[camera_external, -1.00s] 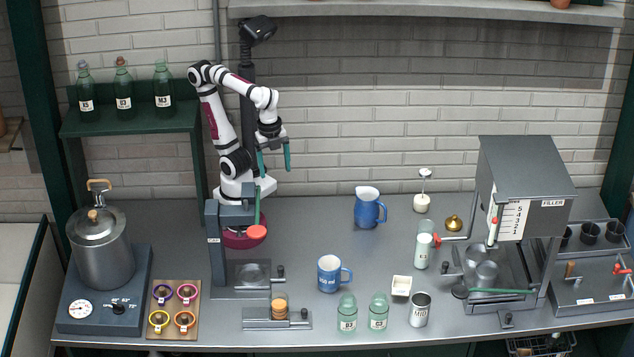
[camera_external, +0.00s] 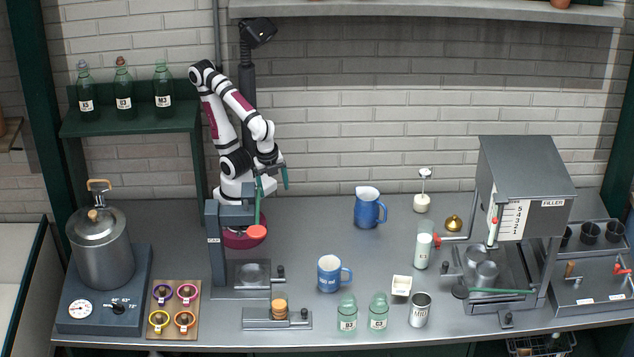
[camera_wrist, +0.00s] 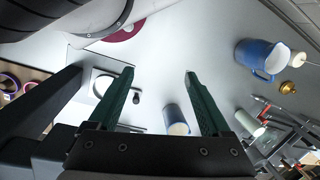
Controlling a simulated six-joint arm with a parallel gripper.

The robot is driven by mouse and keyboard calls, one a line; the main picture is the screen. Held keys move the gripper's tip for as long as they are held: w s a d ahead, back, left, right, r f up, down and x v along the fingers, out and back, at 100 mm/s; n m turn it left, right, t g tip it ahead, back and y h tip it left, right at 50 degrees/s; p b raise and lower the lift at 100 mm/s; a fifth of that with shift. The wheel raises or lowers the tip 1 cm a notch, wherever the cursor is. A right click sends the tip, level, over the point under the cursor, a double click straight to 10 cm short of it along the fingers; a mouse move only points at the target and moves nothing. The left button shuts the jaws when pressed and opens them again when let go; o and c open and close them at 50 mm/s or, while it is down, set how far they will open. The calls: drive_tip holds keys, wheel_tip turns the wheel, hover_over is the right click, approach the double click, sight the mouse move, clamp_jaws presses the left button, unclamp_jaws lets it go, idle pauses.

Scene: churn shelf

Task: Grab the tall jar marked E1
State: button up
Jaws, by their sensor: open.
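The tall jar marked E1 (camera_external: 424,248) stands upright on the bench, right of centre and beside the filler. It is clear glass with a pale label; the label is small, but seems to read E1. In the wrist view a pale cylinder that looks like this jar (camera_wrist: 248,123) is at the lower right, outside my right finger. My gripper (camera_external: 272,186) is open and empty, with green fingers. It hangs above the bench at the left, far from the jar. In the wrist view its fingertips (camera_wrist: 160,72) are apart with bare bench between them.
A blue jug (camera_external: 368,208) and blue mug (camera_external: 328,275) stand between my gripper and the jar. A white dish (camera_external: 401,286), metal tin (camera_external: 419,309) and brass funnel (camera_external: 453,223) are nearby. The capper (camera_external: 215,250) stands below my gripper.

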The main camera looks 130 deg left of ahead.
drive_tip(key=shift+c, duration=1)
drive_tip(key=n+t+y, duration=0.3)
drive_tip(key=n+t, duration=0.6)
drive_tip(key=t, duration=0.4)
approach(418, 237)
drive_tip(key=a+f, duration=0.2)
drive_tip(key=x, duration=0.9)
drive_tip(key=shift+s, duration=0.1)
drive_tip(key=x, duration=0.5)
drive_tip(key=shift+w+f, duration=0.2)
drive_tip(key=shift+f, duration=0.05)
clamp_jaws()
